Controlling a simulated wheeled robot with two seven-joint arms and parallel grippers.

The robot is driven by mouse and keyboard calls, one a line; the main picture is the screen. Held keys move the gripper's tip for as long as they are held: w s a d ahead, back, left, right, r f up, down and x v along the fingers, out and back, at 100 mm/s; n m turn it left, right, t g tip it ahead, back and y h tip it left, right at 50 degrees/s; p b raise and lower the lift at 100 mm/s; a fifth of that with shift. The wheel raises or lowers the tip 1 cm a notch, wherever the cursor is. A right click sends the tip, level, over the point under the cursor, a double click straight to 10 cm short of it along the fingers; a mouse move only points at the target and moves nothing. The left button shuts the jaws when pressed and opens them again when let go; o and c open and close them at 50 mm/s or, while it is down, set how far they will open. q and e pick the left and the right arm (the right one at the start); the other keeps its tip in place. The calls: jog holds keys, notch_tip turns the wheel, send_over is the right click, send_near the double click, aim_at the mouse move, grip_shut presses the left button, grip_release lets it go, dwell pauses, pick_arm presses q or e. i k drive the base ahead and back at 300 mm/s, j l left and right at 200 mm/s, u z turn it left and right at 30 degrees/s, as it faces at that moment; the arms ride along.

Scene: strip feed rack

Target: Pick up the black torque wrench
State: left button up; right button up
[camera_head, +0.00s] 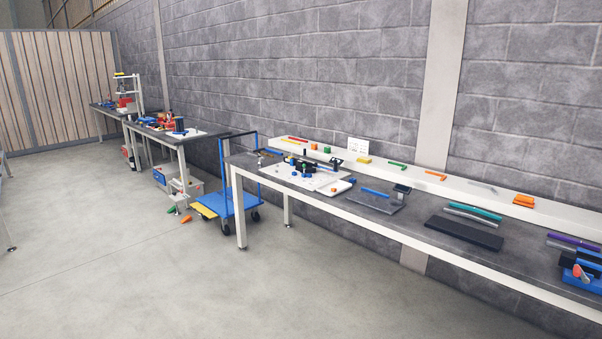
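I cannot make out the black torque wrench for certain. Small black parts (303,165) sit among blue and green pieces on a white board (331,187) on the near bench, too small to identify. Neither of my grippers is in view.
The long near bench (466,255) runs along the block wall to the right edge, with dark mats (463,234) and coloured strips. A white ledge (470,190) stands behind it. A blue cart (229,202) is at its left end, and more benches (160,137) stand farther back.

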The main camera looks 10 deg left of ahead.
aim_at(260, 157)
jog(key=i+u, duration=0.45)
jog(key=i, duration=0.8)
jog(key=i+z, duration=0.1)
jog(key=i, duration=0.65)
jog(key=i+j, duration=0.15)
jog(key=i, duration=0.65)
jog(key=i+j, duration=0.1)
jog(key=i, duration=0.7)
jog(key=i+j+z, duration=0.1)
jog(key=i, duration=0.7)
